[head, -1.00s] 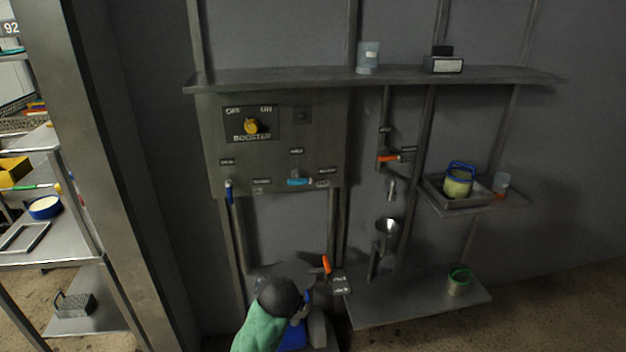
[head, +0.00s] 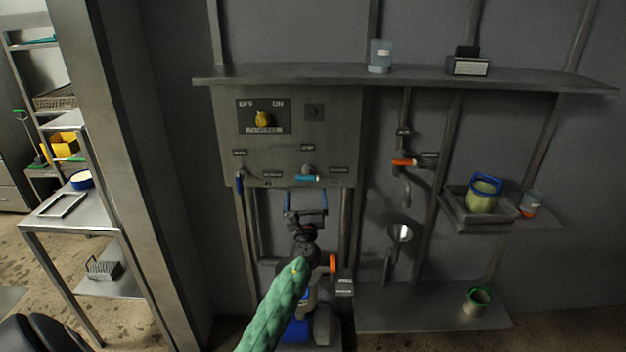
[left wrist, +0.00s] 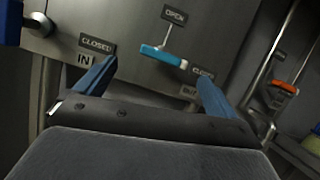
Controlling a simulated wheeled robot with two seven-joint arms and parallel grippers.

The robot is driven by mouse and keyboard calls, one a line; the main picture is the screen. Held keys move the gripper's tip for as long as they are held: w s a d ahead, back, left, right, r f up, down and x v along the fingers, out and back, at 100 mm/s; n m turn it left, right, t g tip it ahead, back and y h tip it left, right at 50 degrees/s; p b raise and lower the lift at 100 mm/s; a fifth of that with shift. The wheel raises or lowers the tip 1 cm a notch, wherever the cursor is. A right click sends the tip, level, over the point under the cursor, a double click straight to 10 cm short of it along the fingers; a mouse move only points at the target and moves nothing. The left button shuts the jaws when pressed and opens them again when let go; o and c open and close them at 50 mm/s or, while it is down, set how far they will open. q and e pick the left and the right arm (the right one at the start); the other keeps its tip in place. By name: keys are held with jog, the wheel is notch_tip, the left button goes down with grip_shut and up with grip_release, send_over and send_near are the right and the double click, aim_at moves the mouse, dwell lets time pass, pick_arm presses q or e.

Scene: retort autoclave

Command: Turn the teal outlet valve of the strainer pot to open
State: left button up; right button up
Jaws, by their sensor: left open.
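The teal outlet valve handle (head: 308,178) lies about level on the lower part of the grey panel (head: 340,130). In the left wrist view the teal handle (left wrist: 163,56) sits below an OPEN plate (left wrist: 174,15), with a CLOSED plate (left wrist: 202,72) to its right. My left gripper (head: 306,203) is open and empty, just below the handle in the head view. In the left wrist view the blue fingers of my left gripper (left wrist: 155,78) are spread, with the handle beyond and between them, apparently not touched. The right gripper is out of view.
A dark blue inlet lever (head: 240,184) hangs at the panel's left, and a yellow booster knob (head: 262,119) is above. An orange-handled valve (head: 404,162) and a funnel (head: 402,233) are to the right. A shelf (head: 400,80) juts out above the panel.

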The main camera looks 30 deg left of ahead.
aim_at(308, 181)
pick_arm(q)
jog(key=shift+w+d+r+m+h, duration=0.2)
jog(key=shift+w+m+h, duration=0.25)
jog(key=shift+m, duration=0.65)
jog(key=p+x, duration=0.2)
jog(key=x, duration=0.4)
jog(key=shift+a, duration=0.1)
jog(key=shift+w+a+r, duration=0.2)
jog(key=shift+w+a, duration=0.1)
jog(key=shift+w, duration=0.05)
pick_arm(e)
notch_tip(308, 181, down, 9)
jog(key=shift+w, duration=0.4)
pick_arm(q)
jog(key=c, duration=1)
